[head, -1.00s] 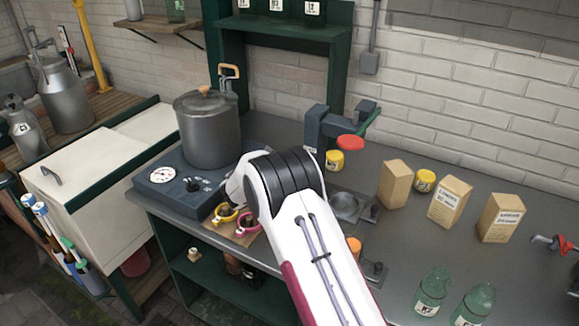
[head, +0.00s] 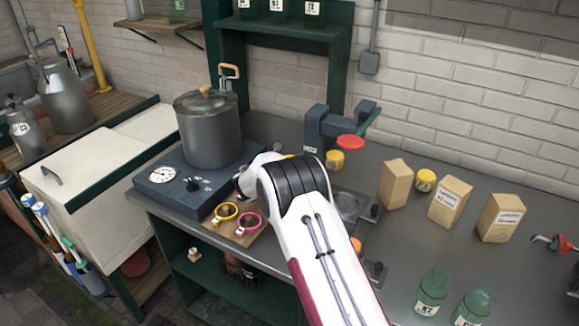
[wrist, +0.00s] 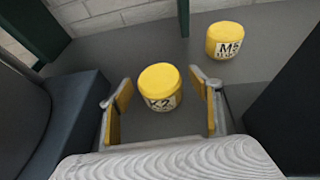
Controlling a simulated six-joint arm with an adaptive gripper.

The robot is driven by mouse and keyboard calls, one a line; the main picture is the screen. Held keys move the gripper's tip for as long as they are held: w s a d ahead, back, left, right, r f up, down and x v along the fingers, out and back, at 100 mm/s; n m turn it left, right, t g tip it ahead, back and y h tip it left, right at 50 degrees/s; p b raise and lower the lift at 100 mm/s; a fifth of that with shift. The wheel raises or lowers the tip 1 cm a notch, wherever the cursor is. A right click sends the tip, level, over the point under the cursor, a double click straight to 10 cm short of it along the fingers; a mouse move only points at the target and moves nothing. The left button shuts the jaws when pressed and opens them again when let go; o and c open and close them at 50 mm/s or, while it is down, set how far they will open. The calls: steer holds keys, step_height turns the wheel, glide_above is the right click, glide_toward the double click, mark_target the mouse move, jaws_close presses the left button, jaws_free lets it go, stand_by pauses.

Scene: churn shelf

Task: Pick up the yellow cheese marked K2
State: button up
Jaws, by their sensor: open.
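The yellow cheese marked K2 (wrist: 160,86) stands upright on the grey worktop in the wrist view, a small round block with a white label. My gripper (wrist: 160,92) is open, one padded finger on each side of the cheese, with gaps between. Nothing is held. A second yellow cheese, marked M5 (wrist: 225,41), stands farther off to the right in the wrist view.
A dark hotplate base (head: 155,190) with a grey pot (head: 208,135) stands left of my arm. Paper cartons (head: 450,203), another yellow cheese (head: 425,180) and green bottles (head: 432,292) stand farther right.

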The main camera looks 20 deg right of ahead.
steer(key=shift+w+d+f, duration=0.25)
steer(key=shift+w+d, duration=0.1)
steer(key=shift+w, duration=0.05)
steer(key=c, duration=1.3)
